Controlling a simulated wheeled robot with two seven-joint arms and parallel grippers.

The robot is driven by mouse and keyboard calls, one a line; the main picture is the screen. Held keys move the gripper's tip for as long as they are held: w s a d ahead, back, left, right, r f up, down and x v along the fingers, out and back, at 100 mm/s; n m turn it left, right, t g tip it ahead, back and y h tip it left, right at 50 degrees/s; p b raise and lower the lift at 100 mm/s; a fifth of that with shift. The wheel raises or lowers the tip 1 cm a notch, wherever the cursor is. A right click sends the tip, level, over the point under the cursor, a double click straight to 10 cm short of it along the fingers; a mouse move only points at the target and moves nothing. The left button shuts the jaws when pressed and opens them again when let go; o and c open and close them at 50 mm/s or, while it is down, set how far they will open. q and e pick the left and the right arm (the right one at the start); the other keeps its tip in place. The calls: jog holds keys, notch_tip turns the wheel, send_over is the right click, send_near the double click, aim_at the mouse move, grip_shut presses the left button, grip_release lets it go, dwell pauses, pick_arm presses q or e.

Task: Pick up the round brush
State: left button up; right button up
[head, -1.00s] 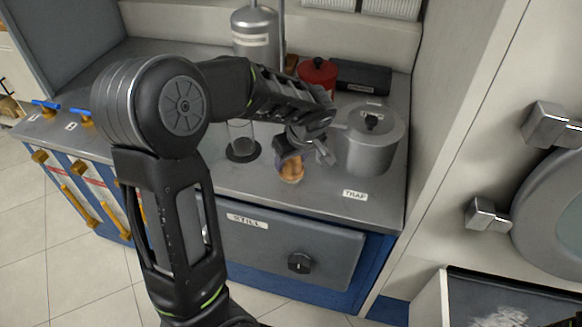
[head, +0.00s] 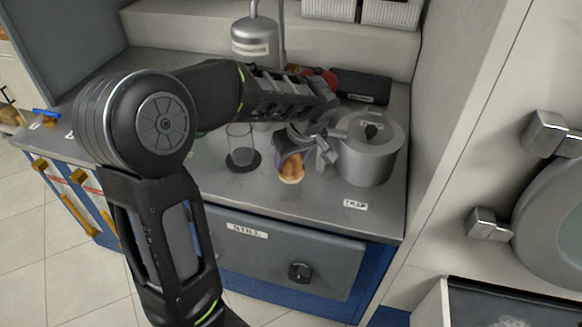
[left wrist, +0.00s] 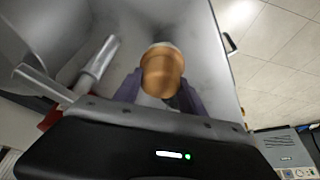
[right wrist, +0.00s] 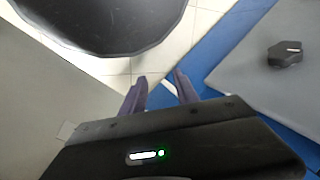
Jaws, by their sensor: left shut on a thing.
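The round brush (head: 291,168) shows as a small, rounded wooden-coloured piece over the front part of the metal counter. In the left wrist view the brush (left wrist: 162,70) sits between the two fingers of my left gripper (left wrist: 160,94). My left gripper (head: 290,158) is shut on it and partly hides it in the head view. I cannot tell for sure whether its lower end clears the counter. My right gripper (right wrist: 161,88) has its fingers apart with nothing between them. It is not in the head view.
A lidded metal pot (head: 368,158) stands close to the right of the left gripper. A clear glass vessel (head: 241,145) stands to its left. A red canister (head: 322,77) and a dark box (head: 362,86) are behind.

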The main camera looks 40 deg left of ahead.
pick_arm(q)
notch_tip(320, 180, up, 6)
jog(key=shift+r, duration=0.15)
dwell(0.5)
